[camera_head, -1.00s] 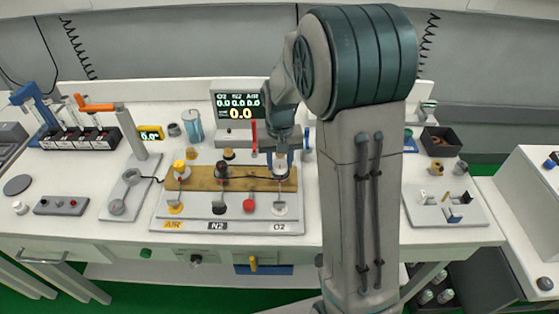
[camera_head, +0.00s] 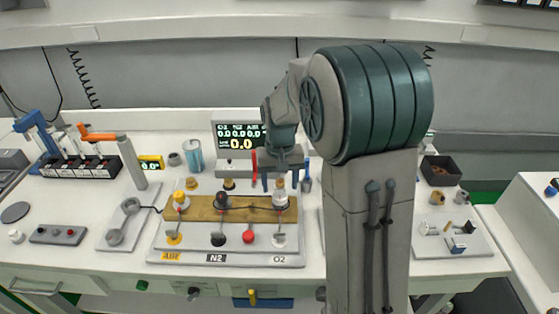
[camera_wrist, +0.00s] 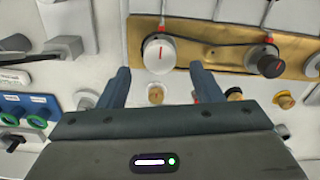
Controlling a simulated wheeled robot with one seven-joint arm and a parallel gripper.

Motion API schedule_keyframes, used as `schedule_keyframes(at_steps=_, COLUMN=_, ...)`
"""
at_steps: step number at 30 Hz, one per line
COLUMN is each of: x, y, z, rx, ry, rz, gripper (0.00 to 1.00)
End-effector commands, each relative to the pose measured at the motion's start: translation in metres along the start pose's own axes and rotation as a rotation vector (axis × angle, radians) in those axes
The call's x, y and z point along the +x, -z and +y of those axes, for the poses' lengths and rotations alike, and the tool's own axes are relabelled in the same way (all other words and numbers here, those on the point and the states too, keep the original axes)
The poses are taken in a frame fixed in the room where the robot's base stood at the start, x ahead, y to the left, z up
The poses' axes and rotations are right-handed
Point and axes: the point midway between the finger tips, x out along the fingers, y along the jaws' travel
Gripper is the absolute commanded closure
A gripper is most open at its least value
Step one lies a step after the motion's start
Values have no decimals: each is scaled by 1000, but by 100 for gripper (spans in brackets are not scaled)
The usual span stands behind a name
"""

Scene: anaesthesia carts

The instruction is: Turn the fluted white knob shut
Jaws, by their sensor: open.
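The fluted white knob (camera_head: 280,200) is at the right end of the brass plate (camera_head: 235,215), above the O2 label. In the wrist view the white knob (camera_wrist: 159,54) shows a round face with a red mark. My gripper (camera_head: 286,185) is open and empty, just above and behind the knob in the head view. In the wrist view the gripper (camera_wrist: 160,80) has its two fingers spread, with the knob beyond their tips and roughly between them. I see no contact. A dark knob (camera_wrist: 267,62) and a yellow knob (camera_head: 180,199) sit along the same plate.
A display (camera_head: 239,136) reading 0.0 stands behind the plate. Red (camera_head: 255,160) and blue upright handles stand close to my gripper. Several small levers line the panel's front.

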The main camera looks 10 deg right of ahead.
Motion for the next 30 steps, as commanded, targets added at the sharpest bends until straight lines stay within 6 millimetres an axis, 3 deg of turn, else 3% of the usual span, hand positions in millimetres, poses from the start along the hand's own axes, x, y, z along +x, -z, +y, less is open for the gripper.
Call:
schedule_keyframes(at_steps=6, x=-53, y=1, z=0, rx=0, ry=1, rz=6, gripper=41)
schedule_keyframes(at_steps=13, x=-91, y=1, z=0, rx=0, ry=0, rz=3, gripper=41)
schedule_keyframes(at_steps=19, x=-103, y=0, z=0, rx=0, ry=0, rz=1, gripper=41)
schedule_keyframes(at_steps=30, x=-103, y=0, z=0, rx=0, ry=0, rz=1, gripper=41)
